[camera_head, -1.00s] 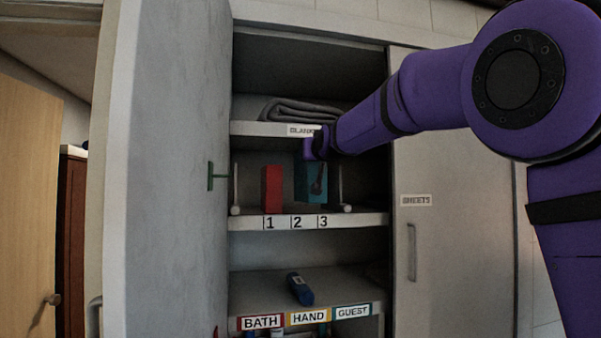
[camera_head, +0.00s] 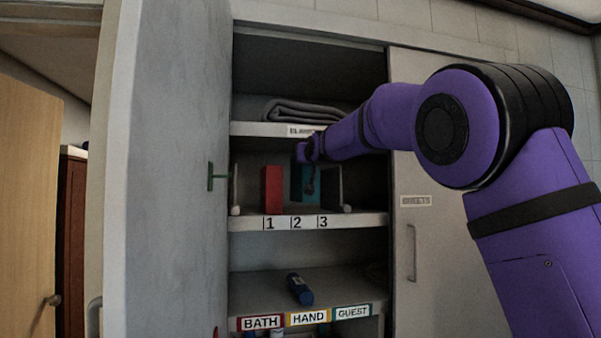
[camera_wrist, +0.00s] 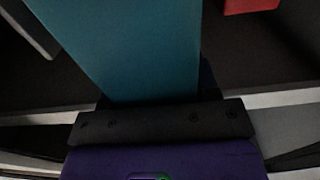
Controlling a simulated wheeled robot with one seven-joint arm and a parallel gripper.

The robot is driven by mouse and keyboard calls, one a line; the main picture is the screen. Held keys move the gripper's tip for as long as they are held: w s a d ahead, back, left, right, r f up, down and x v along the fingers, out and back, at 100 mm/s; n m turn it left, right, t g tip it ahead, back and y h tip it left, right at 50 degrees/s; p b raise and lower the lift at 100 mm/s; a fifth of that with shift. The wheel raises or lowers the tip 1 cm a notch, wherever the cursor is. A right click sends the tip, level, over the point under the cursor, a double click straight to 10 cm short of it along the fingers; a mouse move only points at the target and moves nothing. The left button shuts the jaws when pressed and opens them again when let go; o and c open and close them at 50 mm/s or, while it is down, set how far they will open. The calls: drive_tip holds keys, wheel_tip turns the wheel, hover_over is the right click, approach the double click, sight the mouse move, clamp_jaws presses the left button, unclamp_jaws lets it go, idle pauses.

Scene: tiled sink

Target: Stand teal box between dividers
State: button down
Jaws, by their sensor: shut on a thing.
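The teal box (camera_head: 300,184) is upright on or just above the numbered shelf (camera_head: 350,222), around labels 2 and 3; I cannot tell if its bottom touches. My gripper (camera_head: 309,170) is shut on it and partly covers it in the head view. In the wrist view the teal box (camera_wrist: 135,45) extends from the dark gripper (camera_wrist: 160,110). The red box (camera_head: 272,190) stands upright to its left, above label 1. A thin left divider (camera_head: 235,185) stands left of the red box. A right divider (camera_head: 341,185) stands right of the teal box.
The upper shelf edge (camera_head: 262,129) and a folded grey blanket (camera_head: 300,111) are above my gripper. A blue bottle-like item (camera_head: 299,289) lies on the shelf below. The open cabinet door (camera_head: 165,180) bounds the left; a closed door (camera_head: 450,250) bounds the right.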

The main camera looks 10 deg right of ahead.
sight(311, 168)
drive_tip(key=shift+w+f, duration=0.55)
drive_tip(key=shift+w, duration=0.9)
drive_tip(key=shift+w+f, duration=0.6)
drive_tip(key=shift+w, duration=0.85)
drive_tip(key=shift+w+f, duration=0.55)
drive_tip(key=shift+w, duration=0.9)
drive_tip(key=shift+f, duration=0.1)
drive_tip(key=shift+c, duration=1.8)
unclamp_jaws()
drive_tip(key=shift+f, duration=0.1)
drive_tip(key=shift+r, duration=0.2)
drive_tip(key=shift+s, duration=6)
